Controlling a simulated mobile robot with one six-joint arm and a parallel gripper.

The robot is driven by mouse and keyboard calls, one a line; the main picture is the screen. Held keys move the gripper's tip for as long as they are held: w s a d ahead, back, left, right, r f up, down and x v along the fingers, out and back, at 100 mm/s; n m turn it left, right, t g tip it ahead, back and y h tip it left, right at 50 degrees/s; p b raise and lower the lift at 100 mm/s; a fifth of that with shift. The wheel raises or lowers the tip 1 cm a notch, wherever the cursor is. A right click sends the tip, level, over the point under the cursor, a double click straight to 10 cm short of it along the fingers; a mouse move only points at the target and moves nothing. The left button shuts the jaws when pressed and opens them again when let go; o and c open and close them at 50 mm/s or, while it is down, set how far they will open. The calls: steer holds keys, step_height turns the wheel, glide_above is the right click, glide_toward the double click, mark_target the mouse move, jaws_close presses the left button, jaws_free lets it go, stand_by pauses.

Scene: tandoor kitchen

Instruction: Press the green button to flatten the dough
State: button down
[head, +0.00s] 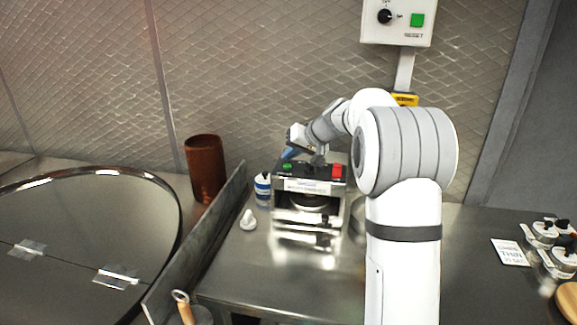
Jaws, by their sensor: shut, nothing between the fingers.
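The dough press (310,212) is a black and steel machine on the steel counter. A green button (287,166) is at the left of its top panel, and a red button (337,171) is at the right. My gripper (287,155) is shut and empty, its bluish tips just above and behind the green button. I cannot tell whether they touch it. A pale round shape shows inside the press opening, but I cannot tell whether it is dough.
A wall box (397,20) has a black knob and a green square marked RESET. A blue-and-white bottle (262,188) and a small white object (248,220) stand left of the press. A metal divider (200,245) separates the round lid (80,240). White pots (545,234) are at right.

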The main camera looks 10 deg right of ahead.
steer(key=shift+f+b, duration=0.45)
steer(key=shift+b, duration=0.15)
